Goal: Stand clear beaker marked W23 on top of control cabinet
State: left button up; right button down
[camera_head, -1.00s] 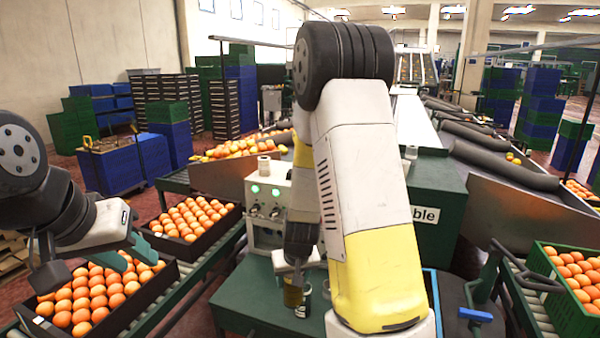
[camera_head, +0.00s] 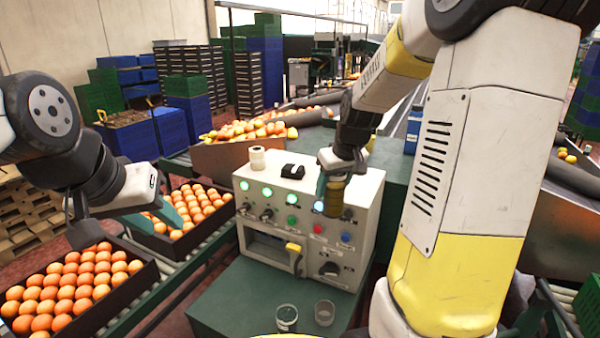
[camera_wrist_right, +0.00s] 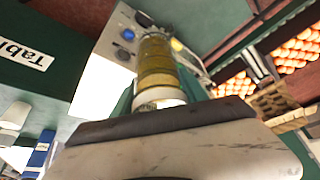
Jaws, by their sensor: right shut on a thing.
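The control cabinet (camera_head: 318,233) is a light box with lit buttons and knobs on its front, standing on a green table. My right gripper (camera_head: 334,184) is shut on a yellowish see-through beaker (camera_head: 334,197), near the cabinet's top right part. The beaker also fills the middle of the right wrist view (camera_wrist_right: 157,70), with a white band at its near end; no mark is readable. I cannot tell whether it touches the cabinet. Two other small vessels stand on the table: a labelled one (camera_head: 287,318) and a greyish one (camera_head: 324,313). My left gripper (camera_head: 158,215) is open and empty above the orange crates.
A pale spool (camera_head: 257,158) and a black block (camera_head: 293,171) occupy the cabinet's top left and middle. Crates of oranges (camera_head: 128,291) line the left conveyor. The green table (camera_head: 235,305) has bare room before the cabinet.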

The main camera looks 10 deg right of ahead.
notch_tip(320, 180, up, 4)
jog(key=s+d, duration=0.1)
jog(key=d, duration=0.1)
send_over(351, 186)
jog(key=f, duration=0.1)
jog(key=shift+d+f+n, duration=0.1)
jog(key=shift+f+n, duration=0.2)
jog(key=shift+f, duration=1.3)
jog(key=c, duration=0.6)
grip_release()
jog(key=shift+f, duration=0.15)
